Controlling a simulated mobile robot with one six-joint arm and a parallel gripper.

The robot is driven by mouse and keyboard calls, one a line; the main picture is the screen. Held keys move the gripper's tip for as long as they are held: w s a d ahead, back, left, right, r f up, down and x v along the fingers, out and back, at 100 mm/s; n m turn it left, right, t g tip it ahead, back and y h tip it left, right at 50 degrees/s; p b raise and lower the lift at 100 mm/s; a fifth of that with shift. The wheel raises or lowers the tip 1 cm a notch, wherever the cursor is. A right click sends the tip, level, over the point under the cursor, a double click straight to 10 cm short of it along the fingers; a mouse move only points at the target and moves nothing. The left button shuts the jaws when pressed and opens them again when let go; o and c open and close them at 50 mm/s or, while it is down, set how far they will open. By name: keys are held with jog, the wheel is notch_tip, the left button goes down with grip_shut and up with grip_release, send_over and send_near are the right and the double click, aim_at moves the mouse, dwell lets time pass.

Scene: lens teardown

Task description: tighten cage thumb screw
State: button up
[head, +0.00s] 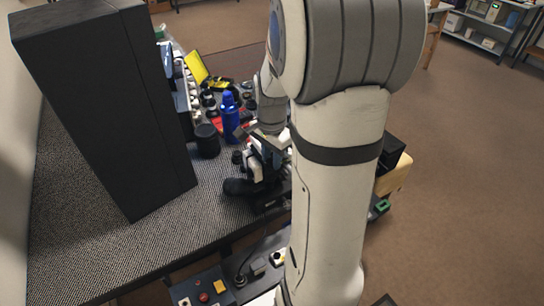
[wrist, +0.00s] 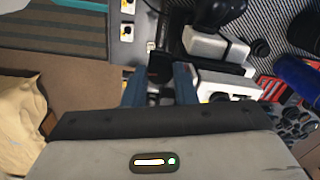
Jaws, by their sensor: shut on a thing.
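My gripper (wrist: 160,78) shows in the wrist view with its two blue-grey fingers on either side of a small dark knob (wrist: 160,67), which appears to be the cage thumb screw. The fingers hide much of it. It sits at the left end of a white and black device (wrist: 222,82), which I take to be the cage. In the head view my gripper (head: 268,149) is beside the black and white device on the table, and my arm covers much of that area. The screw cannot be made out there.
A large black box (head: 95,100) stands on the left of the dark textured table (head: 75,245). A blue bottle (head: 230,118) and a black cylinder (head: 207,141) stand close to my gripper. Several small parts lie behind them. A panel with buttons (head: 205,290) is at the front.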

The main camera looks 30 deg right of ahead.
aim_at(271, 161)
jog(key=shift+w, duration=0.1)
jog(key=o, duration=0.7)
notch_tip(271, 161, up, 8)
jog(key=shift+f, duration=0.1)
dwell(0.6)
jog(key=s+a+r+n+t, duration=0.1)
jog(key=s+a+n+t, duration=0.2)
jog(key=s+a+n, duration=0.9)
jog(key=n, duration=0.2)
jog(key=shift+s+n, duration=0.3)
jog(key=shift+s, duration=0.1)
